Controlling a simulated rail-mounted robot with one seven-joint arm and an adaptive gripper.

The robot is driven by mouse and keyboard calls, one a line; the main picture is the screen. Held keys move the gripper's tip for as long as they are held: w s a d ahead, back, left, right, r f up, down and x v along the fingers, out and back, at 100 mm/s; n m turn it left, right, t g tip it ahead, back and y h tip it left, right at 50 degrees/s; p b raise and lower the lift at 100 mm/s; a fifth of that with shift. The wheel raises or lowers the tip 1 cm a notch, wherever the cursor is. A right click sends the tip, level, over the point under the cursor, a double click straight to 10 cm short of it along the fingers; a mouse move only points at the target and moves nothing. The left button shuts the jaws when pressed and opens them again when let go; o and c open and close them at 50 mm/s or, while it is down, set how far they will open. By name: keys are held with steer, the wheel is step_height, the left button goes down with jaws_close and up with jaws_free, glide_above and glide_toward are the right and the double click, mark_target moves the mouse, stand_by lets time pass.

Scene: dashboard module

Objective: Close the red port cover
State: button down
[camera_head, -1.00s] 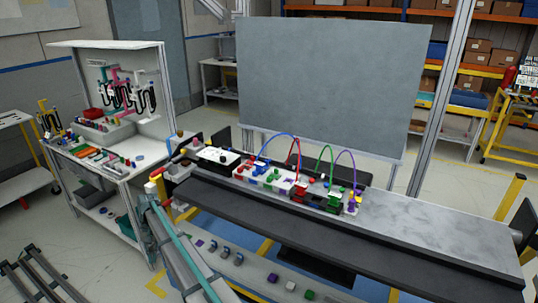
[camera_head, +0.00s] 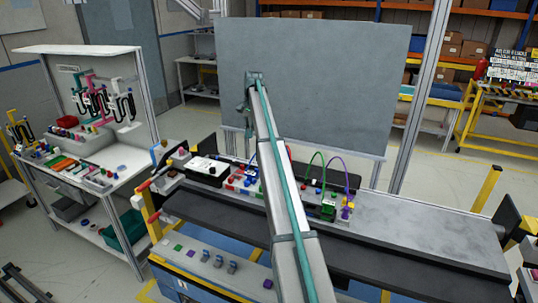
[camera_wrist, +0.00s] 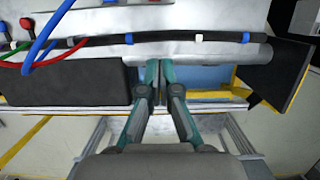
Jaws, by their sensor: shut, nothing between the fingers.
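The dashboard module (camera_head: 241,184) lies on the long bench, with red, blue, green and purple parts and arched cables. My arm crosses in front of its middle in the head view and hides much of its red section. I cannot make out the red port cover or its state. In the wrist view my gripper (camera_wrist: 153,66) is shut and empty, its teal fingertips together. The tips appear just below a pale grey edge and a black cable, to the right of a dark block.
A large grey panel (camera_head: 330,80) stands behind the bench. The right part of the bench top (camera_head: 430,230) is clear.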

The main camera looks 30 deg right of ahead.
mark_target(239, 174)
steer(key=b+x, duration=0.1)
steer(key=x, duration=0.2)
steer(key=b+x, duration=0.1)
steer(key=x, duration=0.2)
steer(key=b+x, duration=0.1)
steer(key=x, duration=0.3)
steer(key=shift+s+d+f, duration=0.1)
steer(key=shift+s+d, duration=0.15)
steer(key=shift+s+a+r+p, duration=0.2)
steer(key=shift+s+a+p, duration=0.5)
steer(key=shift+a, duration=0.45)
steer(key=shift+s+a, duration=0.3)
steer(key=shift+f, duration=0.15)
steer(key=shift+a, duration=0.1)
steer(key=shift+s+a+f, duration=0.1)
steer(key=shift+s+a, duration=0.65)
steer(key=shift+a, duration=0.2)
steer(key=shift+s+a, duration=0.75)
steer(key=shift+a, duration=0.25)
